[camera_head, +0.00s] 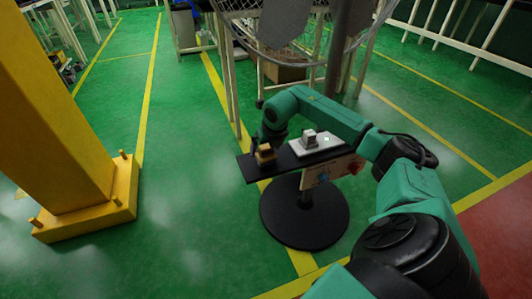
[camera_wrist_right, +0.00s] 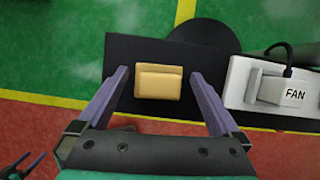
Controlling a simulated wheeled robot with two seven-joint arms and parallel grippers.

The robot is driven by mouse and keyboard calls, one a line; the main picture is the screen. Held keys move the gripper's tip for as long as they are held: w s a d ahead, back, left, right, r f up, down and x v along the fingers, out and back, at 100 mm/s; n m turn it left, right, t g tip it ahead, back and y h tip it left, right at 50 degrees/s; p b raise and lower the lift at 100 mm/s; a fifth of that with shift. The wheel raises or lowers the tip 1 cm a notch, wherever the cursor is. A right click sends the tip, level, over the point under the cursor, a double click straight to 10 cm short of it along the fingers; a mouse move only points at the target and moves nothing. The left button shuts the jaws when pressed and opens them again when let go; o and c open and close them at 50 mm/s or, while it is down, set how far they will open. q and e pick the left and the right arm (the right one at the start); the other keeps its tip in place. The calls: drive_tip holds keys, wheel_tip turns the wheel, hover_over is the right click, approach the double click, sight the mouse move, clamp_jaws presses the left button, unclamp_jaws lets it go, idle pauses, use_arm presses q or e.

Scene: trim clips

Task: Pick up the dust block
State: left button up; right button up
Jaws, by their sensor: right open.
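The dust block (camera_head: 265,154) is a small tan-yellow block at the left end of a narrow dark board on a stand. It also shows in the right wrist view (camera_wrist_right: 158,83), lying on the dark board. My right gripper (camera_head: 268,143) is over that end of the board. In the right wrist view my right gripper (camera_wrist_right: 158,74) is open, with one purple finger on each side of the block and a visible gap to it. Small purple fingers, apparently my left gripper (camera_wrist_right: 24,164), show at the lower left of that view, too small to judge.
A white switch box (camera_head: 310,145) marked FAN (camera_wrist_right: 292,94), with a grey switch and black cable, sits on the board right of the block. The stand has a round black base (camera_head: 290,225). A yellow post (camera_head: 55,120) stands left; a large caged fan is behind.

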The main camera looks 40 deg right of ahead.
drive_tip(key=x, duration=0.3)
drive_tip(key=shift+r, duration=0.15)
drive_tip(key=c, duration=1.3)
drive_tip(key=shift+r, duration=0.3)
use_arm(q)
drive_tip(key=shift+s+a+f+p, duration=0.2)
drive_tip(key=shift+s+f+p, duration=0.2)
drive_tip(key=shift+f, duration=0.2)
drive_tip(key=shift+s+a+f+p, duration=0.2)
drive_tip(key=shift+s+f+p, duration=0.15)
drive_tip(key=shift+f, duration=0.2)
use_arm(e)
wheel_tip(320, 180, up, 9)
drive_tip(key=shift+r, duration=0.2)
